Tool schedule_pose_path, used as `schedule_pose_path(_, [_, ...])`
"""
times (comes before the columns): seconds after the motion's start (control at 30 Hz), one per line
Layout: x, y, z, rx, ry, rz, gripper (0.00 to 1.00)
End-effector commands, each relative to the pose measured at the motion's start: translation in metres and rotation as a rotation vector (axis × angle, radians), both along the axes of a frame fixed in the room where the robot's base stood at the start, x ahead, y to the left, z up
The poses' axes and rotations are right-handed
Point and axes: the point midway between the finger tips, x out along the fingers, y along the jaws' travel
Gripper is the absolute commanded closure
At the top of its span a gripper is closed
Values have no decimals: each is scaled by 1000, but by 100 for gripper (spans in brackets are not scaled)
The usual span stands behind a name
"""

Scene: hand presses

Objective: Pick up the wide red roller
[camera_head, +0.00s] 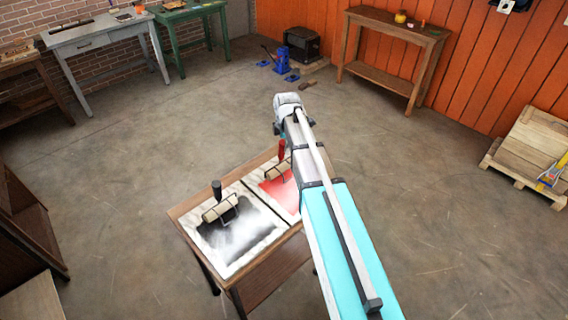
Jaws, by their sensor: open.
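A roller with a red upright handle and a pale tan cylinder (277,171) lies on the red-inked slab (281,193), partly behind my arm. The red colour shows on its handle; the cylinder looks tan. A second roller (219,208) with a black handle and a wide tan cylinder rests on the black-inked slab (233,255) to its left. My gripper (286,127) is at the arm's far end, seen above the red handle in the picture. Its jaws are open, mostly hidden by the wrist, and I see nothing held. The gap to the handle cannot be judged.
The slabs lie on a small wooden table (187,208). My arm covers its right side. Benches line the back left wall, and a wooden table (390,27) stands by the orange wall. A pallet (527,161) is at the right. Open concrete floor surrounds the small table.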

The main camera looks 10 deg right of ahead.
Motion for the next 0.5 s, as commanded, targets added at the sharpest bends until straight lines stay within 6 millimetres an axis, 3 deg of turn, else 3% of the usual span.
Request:
schedule_pose_path(0.27, [0,0,-1,0,0,0,17])
schedule_pose_path(0.5, [4,2,-14,0,0,0,17])
